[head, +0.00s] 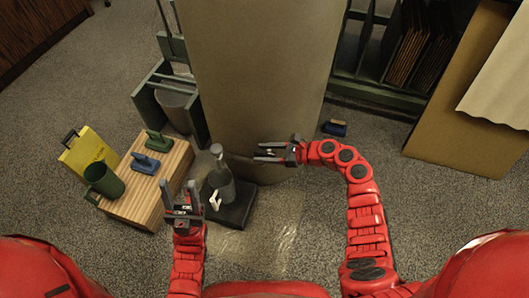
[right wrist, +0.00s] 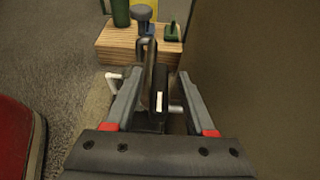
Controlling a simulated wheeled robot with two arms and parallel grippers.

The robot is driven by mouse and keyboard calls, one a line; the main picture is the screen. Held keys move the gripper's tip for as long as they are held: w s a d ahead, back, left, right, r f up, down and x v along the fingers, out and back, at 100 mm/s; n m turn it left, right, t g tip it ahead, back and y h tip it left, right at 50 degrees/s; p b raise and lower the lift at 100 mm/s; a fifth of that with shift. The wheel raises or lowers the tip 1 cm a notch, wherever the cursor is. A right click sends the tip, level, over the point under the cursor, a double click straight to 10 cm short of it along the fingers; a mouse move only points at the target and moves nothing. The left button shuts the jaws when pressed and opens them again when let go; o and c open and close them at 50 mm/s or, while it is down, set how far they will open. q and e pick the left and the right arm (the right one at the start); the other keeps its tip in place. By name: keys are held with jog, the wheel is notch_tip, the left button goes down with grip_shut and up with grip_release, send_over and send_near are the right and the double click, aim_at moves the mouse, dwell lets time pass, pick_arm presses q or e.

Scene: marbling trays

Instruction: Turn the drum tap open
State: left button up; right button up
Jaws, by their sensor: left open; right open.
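The large tan drum (head: 262,75) stands upright in the middle of the head view. At its lower front is a dark grey upright fixture with a round knob (head: 216,150) on a stem and a white piece (head: 214,200). The knob (right wrist: 141,12) and stem also show in the right wrist view; which part is the tap handle is unclear. My right gripper (head: 258,154) is open beside the drum, pointing left at this fixture, which lines up between its fingers (right wrist: 160,105); contact cannot be told. My left gripper (head: 180,196) is open and empty, left of the fixture.
A wooden block (head: 140,207) at left carries a green cup (head: 104,181) and green and blue handled tools. A yellow container (head: 90,150) stands behind. A dark base (head: 238,210) lies below the fixture. The front floor is clear.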

grip_shut()
